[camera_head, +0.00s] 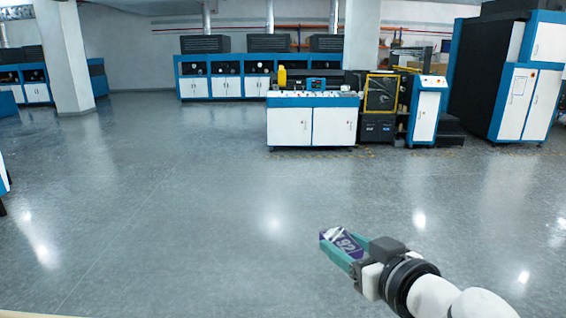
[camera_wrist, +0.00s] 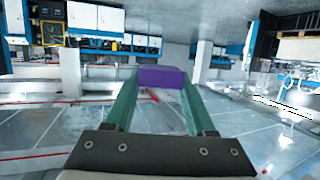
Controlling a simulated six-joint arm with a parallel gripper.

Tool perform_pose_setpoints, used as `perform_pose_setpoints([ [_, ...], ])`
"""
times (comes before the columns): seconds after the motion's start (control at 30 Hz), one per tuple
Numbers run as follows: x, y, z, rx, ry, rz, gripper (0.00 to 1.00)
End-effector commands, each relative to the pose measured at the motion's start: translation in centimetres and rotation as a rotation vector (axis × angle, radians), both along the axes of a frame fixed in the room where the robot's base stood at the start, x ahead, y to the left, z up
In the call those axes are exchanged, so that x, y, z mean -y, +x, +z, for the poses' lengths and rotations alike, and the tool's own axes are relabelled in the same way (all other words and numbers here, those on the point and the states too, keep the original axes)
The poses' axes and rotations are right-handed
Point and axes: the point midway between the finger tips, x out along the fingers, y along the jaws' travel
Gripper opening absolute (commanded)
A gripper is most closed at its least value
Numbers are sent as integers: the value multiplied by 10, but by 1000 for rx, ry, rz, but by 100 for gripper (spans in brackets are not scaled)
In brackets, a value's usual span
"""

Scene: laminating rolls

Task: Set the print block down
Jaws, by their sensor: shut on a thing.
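The print block (camera_head: 346,243) is a purple block with white markings that look like "92". My gripper (camera_head: 338,247) is shut on it, with the block between its two green fingers. My arm reaches in from the lower right of the head view and holds the block up in front of the open floor. In the wrist view the purple block (camera_wrist: 162,77) sits between the tips of my gripper (camera_wrist: 160,82). Part of the block is hidden by the fingers in the head view.
Open grey floor (camera_head: 180,200) fills the middle. A white and blue cabinet (camera_head: 312,125) and a machine with a yellow frame (camera_head: 380,95) stand at the back. A tall black and white cabinet (camera_head: 515,85) is at the right. A pale edge (camera_head: 30,314) shows at bottom left.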

Motion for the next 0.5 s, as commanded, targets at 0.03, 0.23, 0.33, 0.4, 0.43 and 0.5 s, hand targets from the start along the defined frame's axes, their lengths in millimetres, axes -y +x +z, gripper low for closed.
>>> perform_pose_setpoints([
  [0.03,11,4,-19,-13,7,21,0],
  [0.23,64,-5,-113,-10,12,266,0],
  [0.33,89,-34,-162,-4,11,432,0],
  [0.4,103,-63,-193,-2,8,554,0],
  [0.43,107,-77,-204,0,6,602,0],
  [0.5,114,-107,-223,0,4,697,0],
])
